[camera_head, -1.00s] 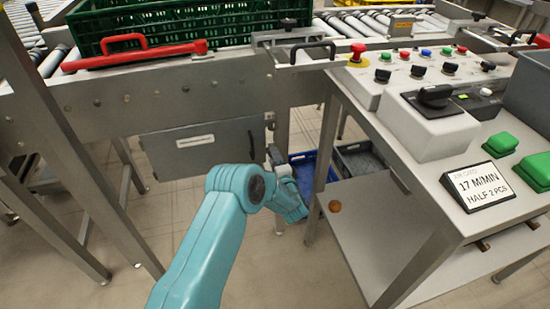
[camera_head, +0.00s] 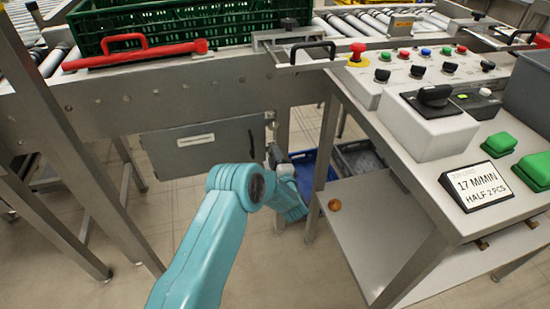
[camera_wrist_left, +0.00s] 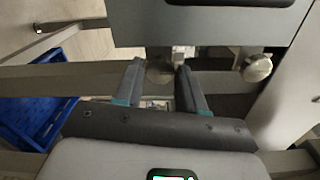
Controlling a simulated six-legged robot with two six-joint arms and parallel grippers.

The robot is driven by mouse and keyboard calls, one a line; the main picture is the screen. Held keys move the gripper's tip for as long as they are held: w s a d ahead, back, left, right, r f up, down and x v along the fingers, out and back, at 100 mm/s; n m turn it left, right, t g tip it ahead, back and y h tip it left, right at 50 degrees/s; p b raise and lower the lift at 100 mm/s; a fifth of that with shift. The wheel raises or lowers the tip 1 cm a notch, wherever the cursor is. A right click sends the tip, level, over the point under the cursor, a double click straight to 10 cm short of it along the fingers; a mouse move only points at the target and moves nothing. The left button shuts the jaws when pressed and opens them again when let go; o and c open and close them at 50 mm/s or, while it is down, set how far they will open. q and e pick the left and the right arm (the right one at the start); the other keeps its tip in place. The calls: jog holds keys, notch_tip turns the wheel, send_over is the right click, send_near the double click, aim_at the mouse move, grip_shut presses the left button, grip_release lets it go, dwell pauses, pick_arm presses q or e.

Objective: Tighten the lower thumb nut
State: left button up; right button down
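The lower thumb nut (camera_wrist_left: 161,73) is a round metal knob beside the grey cabinet door, seen in the left wrist view. My left gripper (camera_wrist_left: 162,68) has one finger on each side of it, and the fingertips appear to touch its sides. The upper thumb nut (camera_wrist_left: 257,67), a similar shiny knob, stands free to the right in that view. In the head view my left gripper (camera_head: 282,164) is small beside the lower right of the cabinet door (camera_head: 205,143). My own forearm and wrist partly hide it, and the lower nut cannot be made out there. My right gripper is not in view.
A steel frame leg (camera_wrist_left: 60,78) runs close by the left gripper. A blue crate (camera_wrist_left: 40,105) lies on the floor beyond it. A green crate (camera_head: 190,25) sits on the conveyor above.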

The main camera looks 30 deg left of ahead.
pick_arm(q)
jog(key=shift+o, duration=1.2)
jog(key=p+v, duration=0.2)
jog(key=v, duration=1.4)
jog(key=shift+s+p, duration=0.2)
jog(key=shift+p, duration=0.2)
jog(key=shift+d, duration=0.1)
